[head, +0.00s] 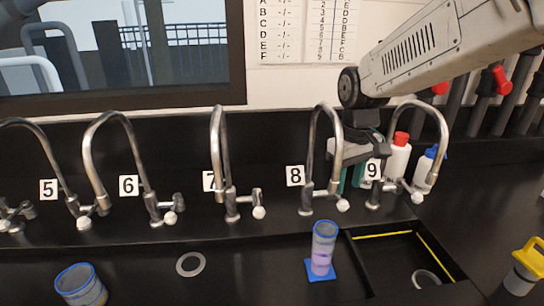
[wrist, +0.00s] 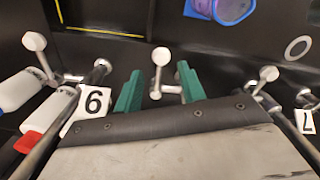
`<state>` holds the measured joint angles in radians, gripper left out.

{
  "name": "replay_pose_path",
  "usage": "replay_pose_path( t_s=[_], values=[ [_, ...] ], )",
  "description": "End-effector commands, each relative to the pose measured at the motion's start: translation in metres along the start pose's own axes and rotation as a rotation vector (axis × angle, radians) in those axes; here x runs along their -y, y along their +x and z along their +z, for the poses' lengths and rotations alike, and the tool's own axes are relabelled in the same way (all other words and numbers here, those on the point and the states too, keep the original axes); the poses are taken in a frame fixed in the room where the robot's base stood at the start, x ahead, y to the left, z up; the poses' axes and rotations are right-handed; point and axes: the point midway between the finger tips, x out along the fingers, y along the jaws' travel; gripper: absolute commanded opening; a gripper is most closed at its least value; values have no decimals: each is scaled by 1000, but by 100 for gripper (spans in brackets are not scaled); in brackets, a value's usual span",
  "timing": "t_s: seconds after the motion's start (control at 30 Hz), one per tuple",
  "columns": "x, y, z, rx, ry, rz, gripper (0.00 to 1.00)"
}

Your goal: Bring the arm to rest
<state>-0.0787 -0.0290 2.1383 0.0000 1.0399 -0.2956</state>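My gripper (head: 351,178) hangs at the sink's back wall between the number signs 8 (head: 295,176) and 9 (head: 373,169), partly hidden behind a curved tap (head: 335,115). In the wrist view its two green fingers (wrist: 159,72) are apart with nothing held between them. A white-knobbed tap valve (wrist: 160,58) shows in the gap between the fingers, seemingly beyond them; I cannot tell whether they touch it. My arm comes in from the upper right of the head view.
A purple-filled cylinder (head: 323,247) stands on a blue mat (head: 320,271) at the front. Another blue-rimmed cylinder (head: 80,286) is at lower left. White bottles (head: 397,158) stand behind tap 9. Several curved taps line the wall. A yellow-edged basin (head: 400,262) is at right.

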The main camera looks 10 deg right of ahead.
Motion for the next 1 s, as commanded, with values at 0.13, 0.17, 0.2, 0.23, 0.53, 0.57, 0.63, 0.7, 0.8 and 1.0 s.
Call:
replay_pose_path(
  t_s=[0.13,0.17,0.2,0.23,0.53,0.57,0.63,0.7,0.8,1.0],
  values=[
    [11,6,39,67,91,-17,40],
    [13,4,48,70,109,-17,40],
    [16,0,62,73,135,-17,40],
    [18,-2,73,74,153,-16,40],
    [42,-23,178,22,320,-2,40],
    [44,-23,186,12,332,0,40],
    [48,-25,203,-16,353,5,40],
    [52,-26,216,-43,364,10,40],
    [54,-30,225,-83,370,18,40],
    [54,-36,229,-121,376,26,40]
  ],
)
